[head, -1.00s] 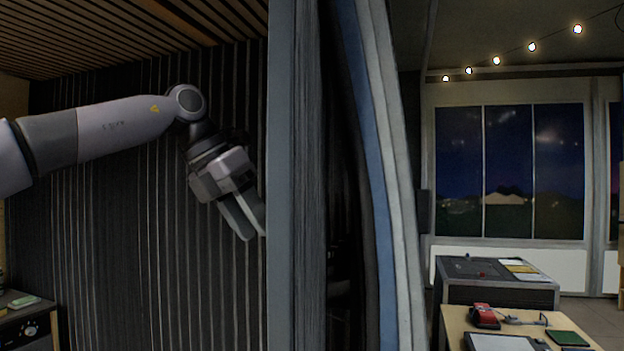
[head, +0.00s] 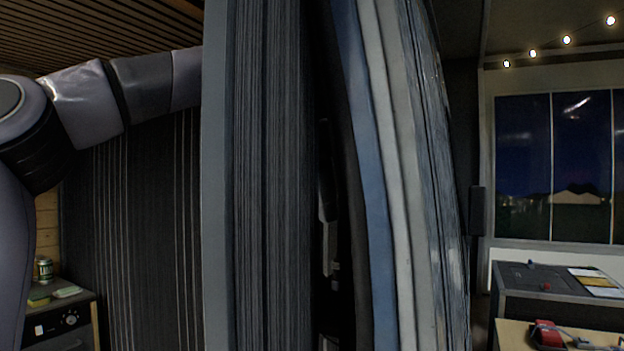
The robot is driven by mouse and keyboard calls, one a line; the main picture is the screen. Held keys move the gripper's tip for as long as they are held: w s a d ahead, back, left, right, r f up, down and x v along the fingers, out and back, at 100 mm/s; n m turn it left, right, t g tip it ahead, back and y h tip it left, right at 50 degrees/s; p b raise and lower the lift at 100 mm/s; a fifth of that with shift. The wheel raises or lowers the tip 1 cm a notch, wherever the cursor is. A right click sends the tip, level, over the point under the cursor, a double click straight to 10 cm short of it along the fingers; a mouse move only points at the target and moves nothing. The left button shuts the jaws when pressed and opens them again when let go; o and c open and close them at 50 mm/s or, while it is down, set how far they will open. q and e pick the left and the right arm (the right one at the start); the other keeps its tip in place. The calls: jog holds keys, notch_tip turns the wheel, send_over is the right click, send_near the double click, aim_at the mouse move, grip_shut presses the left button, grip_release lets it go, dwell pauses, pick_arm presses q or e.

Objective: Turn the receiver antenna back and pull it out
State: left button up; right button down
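I cannot make out the receiver or its antenna in the head view. My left arm comes in from the left, and its far end passes behind the edge of a tall grey panel (head: 214,200). My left gripper is hidden there. My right gripper is not in view. A narrow dark upright part (head: 326,172) shows in the gap right of the panel, but it is too dark to identify.
A curved blue and pale striped edge (head: 372,200) stands close, right of the gap. At lower left is a unit with a knob (head: 71,320), with a small jar (head: 44,269) on it. A dark console (head: 540,290) and a table with a red device (head: 547,335) stand at right.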

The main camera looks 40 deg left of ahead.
aim_at(319, 270)
pick_arm(q)
jog(key=shift+x, duration=1.6)
jog(key=shift+w, duration=0.1)
jog(key=shift+c, duration=0.3)
grip_shut()
